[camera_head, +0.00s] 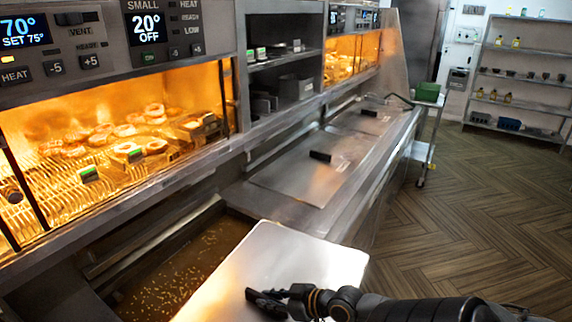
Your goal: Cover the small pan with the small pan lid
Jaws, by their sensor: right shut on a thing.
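The small pan lid (290,252) is a flat, bright metal plate at the bottom centre, seen tilted. My right gripper (268,299) comes in from the lower right and is shut on the lid near its front. The lid's handle cannot be told apart from the dark fingers. The small pan (178,268) is an open well with brown oil and floating bits, left of the lid. The lid hides the pan's right part. Whether the lid touches the rim cannot be told. My left gripper is not in view.
Farther along the range, two flat metal lids with black handles (320,156) (370,113) cover other wells. A lit warming cabinet (110,150) with food stands at the left. A green box (427,91) sits on a trolley beyond. The wooden floor at the right is clear.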

